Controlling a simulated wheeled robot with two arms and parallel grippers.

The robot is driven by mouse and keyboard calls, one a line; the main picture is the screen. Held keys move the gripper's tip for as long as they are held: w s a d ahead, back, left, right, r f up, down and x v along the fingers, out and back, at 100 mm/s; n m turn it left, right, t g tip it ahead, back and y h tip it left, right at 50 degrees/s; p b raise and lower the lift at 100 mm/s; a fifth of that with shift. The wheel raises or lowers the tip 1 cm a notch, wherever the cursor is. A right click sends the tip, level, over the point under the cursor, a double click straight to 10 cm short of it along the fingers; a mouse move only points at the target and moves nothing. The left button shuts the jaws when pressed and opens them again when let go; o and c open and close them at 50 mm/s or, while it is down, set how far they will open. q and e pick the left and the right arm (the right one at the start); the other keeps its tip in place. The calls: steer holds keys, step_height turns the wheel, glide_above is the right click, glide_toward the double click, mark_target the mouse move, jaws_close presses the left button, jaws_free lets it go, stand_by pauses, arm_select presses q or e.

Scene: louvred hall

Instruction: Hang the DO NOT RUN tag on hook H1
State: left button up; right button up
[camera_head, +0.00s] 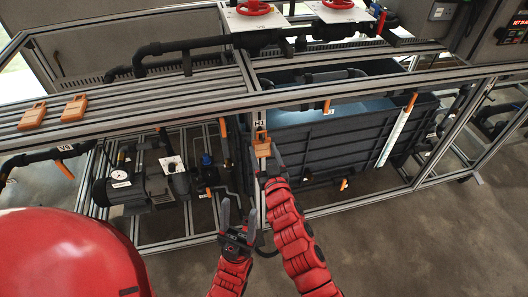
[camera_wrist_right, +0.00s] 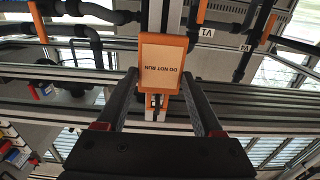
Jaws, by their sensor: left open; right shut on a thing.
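The orange DO NOT RUN tag (camera_head: 262,149) is in front of the frame's upright post, just below the H1 label (camera_head: 259,123). In the right wrist view the tag (camera_wrist_right: 163,66) faces me with its lettering upside down. My right gripper (camera_wrist_right: 160,88) is shut on the tag; in the head view this gripper (camera_head: 264,164) reaches up to it from below. The H1 hook itself is hidden, and I cannot tell whether the tag touches it. My left gripper (camera_head: 238,215) is open and empty, lower and to the left, its fingers pointing up.
Two other orange tags (camera_head: 32,115) (camera_head: 74,108) lie on the slatted shelf at the left. A dark tank (camera_head: 340,140) stands behind the frame at the right, and a pump (camera_head: 135,187) at the left. A horizontal rail (camera_head: 350,88) crosses above H1. The floor at front right is clear.

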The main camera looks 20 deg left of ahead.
steer(key=shift+f, duration=0.15)
steer(key=shift+f+b, duration=0.55)
steer(key=shift+b, duration=0.05)
steer(key=o, duration=1.3)
steer(key=shift+o, duration=0.2)
steer(key=p+v, duration=0.1)
steer(key=v, duration=0.6)
